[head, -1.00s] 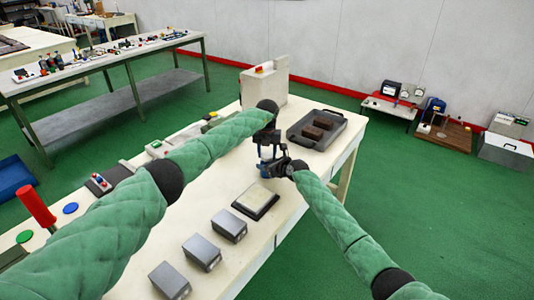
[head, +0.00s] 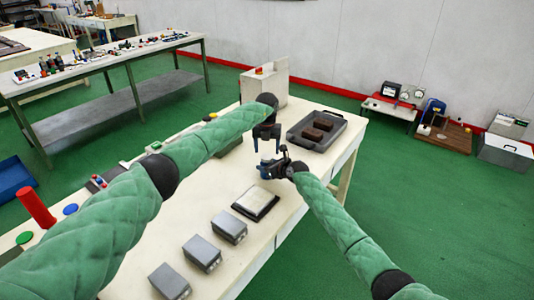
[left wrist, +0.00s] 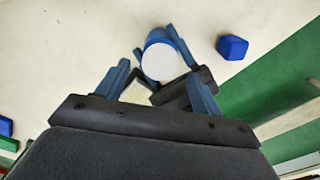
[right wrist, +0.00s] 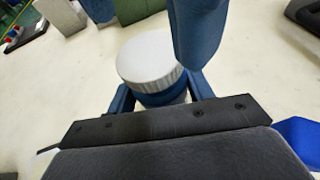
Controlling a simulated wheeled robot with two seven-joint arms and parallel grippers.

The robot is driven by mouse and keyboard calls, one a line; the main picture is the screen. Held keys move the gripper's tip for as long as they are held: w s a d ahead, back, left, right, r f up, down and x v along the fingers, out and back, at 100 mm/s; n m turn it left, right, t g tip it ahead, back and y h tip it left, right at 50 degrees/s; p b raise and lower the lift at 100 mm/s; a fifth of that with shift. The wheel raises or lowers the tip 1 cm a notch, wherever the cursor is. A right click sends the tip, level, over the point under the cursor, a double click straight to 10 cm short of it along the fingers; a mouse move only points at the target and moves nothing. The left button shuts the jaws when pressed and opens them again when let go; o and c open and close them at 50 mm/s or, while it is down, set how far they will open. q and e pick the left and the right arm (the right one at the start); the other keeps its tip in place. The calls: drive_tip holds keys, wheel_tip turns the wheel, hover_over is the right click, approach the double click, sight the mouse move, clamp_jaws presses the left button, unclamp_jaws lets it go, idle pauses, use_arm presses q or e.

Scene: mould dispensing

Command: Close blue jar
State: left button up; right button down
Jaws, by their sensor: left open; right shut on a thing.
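The blue jar (right wrist: 160,98) stands upright with a white ribbed lid (right wrist: 150,58) on top. Its lid (left wrist: 162,62) and blue side (left wrist: 156,36) also show in the left wrist view. My right gripper (head: 279,167) is shut around the jar's body below the lid; its fingers show on both sides in the right wrist view (right wrist: 160,98). My left gripper (head: 266,142) is open and empty above the lid, its fingers pointing down. In the left wrist view its fingers (left wrist: 160,85) are spread, with the lid beyond them. Most of the jar is hidden in the head view.
A blue block (left wrist: 232,47) lies on the table near the jar. A dark tray (head: 338,140) with brown blocks stands behind at the right. A dark-framed pale plate (head: 256,203) and several grey boxes (head: 229,225) lie in front. A box (head: 264,86) stands at the back.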

use_arm(q)
drive_tip(key=shift+r, duration=0.7)
drive_tip(key=o, duration=0.5)
drive_tip(key=shift+o, duration=0.2)
drive_tip(key=shift+r, duration=0.1)
wheel_tip(320, 180, up, 12)
use_arm(e)
drive_tip(key=c, duration=0.5)
unclamp_jaws()
use_arm(q)
drive_tip(key=shift+f, duration=0.2)
use_arm(e)
drive_tip(key=shift+s+d, duration=0.1)
